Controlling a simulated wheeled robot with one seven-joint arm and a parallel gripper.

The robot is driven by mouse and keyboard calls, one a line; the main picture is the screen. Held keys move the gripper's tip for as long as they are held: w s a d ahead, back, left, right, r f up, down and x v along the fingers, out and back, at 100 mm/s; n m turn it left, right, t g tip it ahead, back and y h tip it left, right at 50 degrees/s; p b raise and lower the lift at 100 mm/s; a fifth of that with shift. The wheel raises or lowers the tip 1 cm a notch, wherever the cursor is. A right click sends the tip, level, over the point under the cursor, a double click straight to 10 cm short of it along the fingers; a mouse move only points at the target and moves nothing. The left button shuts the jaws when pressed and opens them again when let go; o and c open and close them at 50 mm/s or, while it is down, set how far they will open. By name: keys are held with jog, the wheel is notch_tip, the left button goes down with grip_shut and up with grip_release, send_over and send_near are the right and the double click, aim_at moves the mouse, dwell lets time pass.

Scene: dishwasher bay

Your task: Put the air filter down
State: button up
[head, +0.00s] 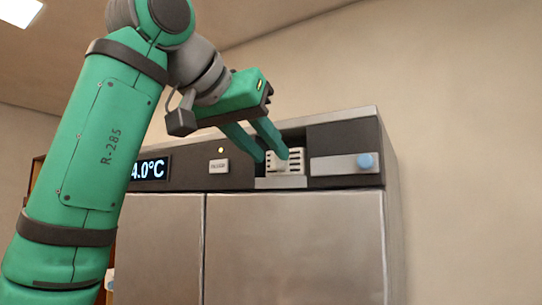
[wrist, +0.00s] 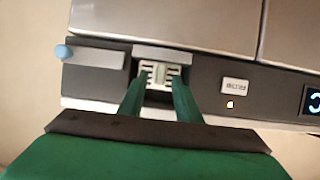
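The air filter (head: 294,163) is a small pale slatted block in a dark recess of the appliance's top front panel. It also shows in the wrist view (wrist: 160,74), between and just past my fingertips. My gripper (head: 271,158) reaches into the recess from the upper left. Its two green fingers (wrist: 160,82) are apart, one towards each side of the filter. One finger covers part of the filter's front in the head view. I cannot tell whether the fingers press on the filter or stand clear of it. The filter's back is hidden.
A light grey bar with a blue knob (head: 365,161) is right of the recess. A small labelled plate (head: 219,166), a lit lamp (head: 221,150) and a temperature display (head: 150,168) are left of it. Steel doors (head: 295,245) lie below. A plain wall is at the right.

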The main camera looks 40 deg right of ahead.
jog(key=v, duration=0.9)
jog(key=shift+s+a, duration=0.15)
jog(key=shift+a, duration=0.1)
